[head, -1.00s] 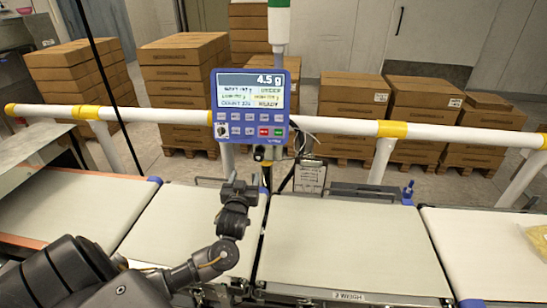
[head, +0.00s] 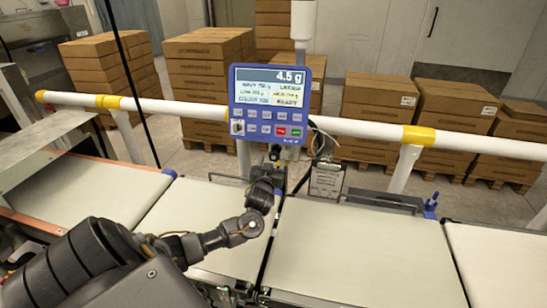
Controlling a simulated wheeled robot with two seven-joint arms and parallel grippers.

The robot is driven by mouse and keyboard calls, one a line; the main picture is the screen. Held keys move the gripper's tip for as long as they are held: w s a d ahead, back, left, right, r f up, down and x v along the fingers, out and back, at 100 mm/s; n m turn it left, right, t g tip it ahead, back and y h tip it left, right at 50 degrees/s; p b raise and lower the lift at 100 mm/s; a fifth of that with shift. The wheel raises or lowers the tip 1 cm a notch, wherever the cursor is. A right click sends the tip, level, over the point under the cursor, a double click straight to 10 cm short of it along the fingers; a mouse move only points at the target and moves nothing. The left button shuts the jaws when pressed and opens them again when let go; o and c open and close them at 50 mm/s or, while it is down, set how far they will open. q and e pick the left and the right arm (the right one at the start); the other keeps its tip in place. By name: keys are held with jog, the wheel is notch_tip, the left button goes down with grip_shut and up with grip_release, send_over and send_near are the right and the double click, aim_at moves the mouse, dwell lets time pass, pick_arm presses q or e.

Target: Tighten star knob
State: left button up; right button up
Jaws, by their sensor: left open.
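A small dark knob-like part (head: 274,152) sits on the post just below the blue display unit (head: 276,105). It is too small for me to make out a star shape. My left gripper (head: 275,170) is directly below this part in the picture, close to the post. Its jaws are open, but the fingertips are small and dark against the post, and I cannot tell whether they touch the knob. My left arm reaches in from the lower left across the belts. My right gripper is not in view.
The weigh belt (head: 355,245) is bare, as is the belt to its left (head: 190,215). A white rail (head: 365,128) with yellow joints runs behind. A clipboard (head: 327,180) hangs right of the post. A blue fitting (head: 431,204) stands farther right. Stacked cartons (head: 380,110) fill the background.

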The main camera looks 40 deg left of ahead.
aim_at(274, 155)
pick_arm(q)
jog(key=shift+x, duration=1.3)
jog(key=shift+c, duration=0.2)
jog(key=c, duration=0.9)
jog(key=shift+c, duration=0.2)
